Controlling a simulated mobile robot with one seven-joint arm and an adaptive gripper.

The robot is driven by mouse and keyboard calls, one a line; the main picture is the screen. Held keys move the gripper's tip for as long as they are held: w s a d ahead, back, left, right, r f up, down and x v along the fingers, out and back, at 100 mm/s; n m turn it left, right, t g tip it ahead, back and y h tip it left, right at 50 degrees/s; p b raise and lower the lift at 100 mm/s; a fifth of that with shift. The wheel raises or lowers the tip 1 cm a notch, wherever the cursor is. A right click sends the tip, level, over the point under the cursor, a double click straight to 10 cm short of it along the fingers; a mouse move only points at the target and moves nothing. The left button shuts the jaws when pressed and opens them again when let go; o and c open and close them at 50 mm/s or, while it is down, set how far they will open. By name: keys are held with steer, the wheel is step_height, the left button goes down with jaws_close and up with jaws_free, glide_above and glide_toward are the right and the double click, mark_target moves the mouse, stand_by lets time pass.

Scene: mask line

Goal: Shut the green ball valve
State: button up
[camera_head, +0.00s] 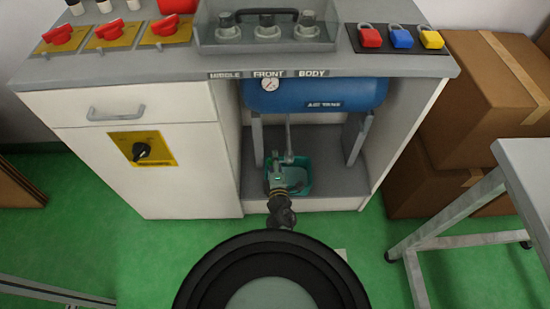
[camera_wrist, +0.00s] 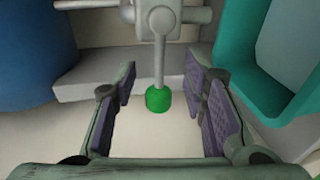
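The valve's grey lever (camera_wrist: 159,62) has a green knob (camera_wrist: 157,98) at its end. In the wrist view it extends down the picture from a round pivot on a grey pipe fitting (camera_wrist: 175,14). My gripper (camera_wrist: 158,90) is open, with one purple-padded finger on each side of the green knob and a gap on both sides. In the head view my gripper (camera_head: 285,182) is low under the blue air tank (camera_head: 318,95), at the teal bin, and hides most of the valve. A thin grey pipe (camera_head: 289,140) runs down from the tank.
The teal bin (camera_wrist: 285,55) stands close beside my right finger in the wrist view. The tank's legs (camera_head: 357,138) and the cabinet's side walls bound the space. The counter (camera_head: 150,66) overhangs it. Boxes (camera_head: 490,90) and a grey table (camera_head: 530,160) stand at right.

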step_height(320, 180, up, 10)
steer(key=shift+r, duration=0.1)
stand_by(0.5)
